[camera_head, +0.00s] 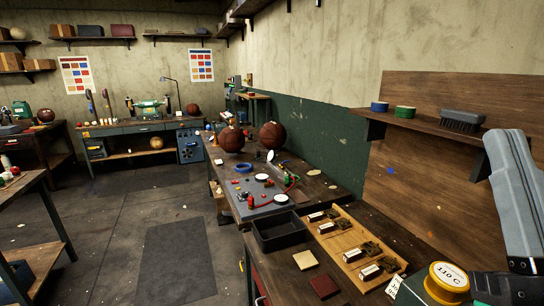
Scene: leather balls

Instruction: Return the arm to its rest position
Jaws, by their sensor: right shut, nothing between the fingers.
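My right arm (515,185) comes in at the right edge as a grey link that slants down toward the bottom right corner. The dark end of my right gripper (488,287) shows low in that corner, cut off by the frame. It is shut with nothing in it. It is beside a yellow round-topped item marked "110 C" (448,276); I cannot tell whether they touch. My left gripper is not in view.
A wooden tray (333,251) with several small parts and a dark bin (277,231) stand on the near bench. Two brown leather balls (231,138) (272,135) sit further back. A wall shelf (420,123) holds a brush (462,120). Open floor lies left.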

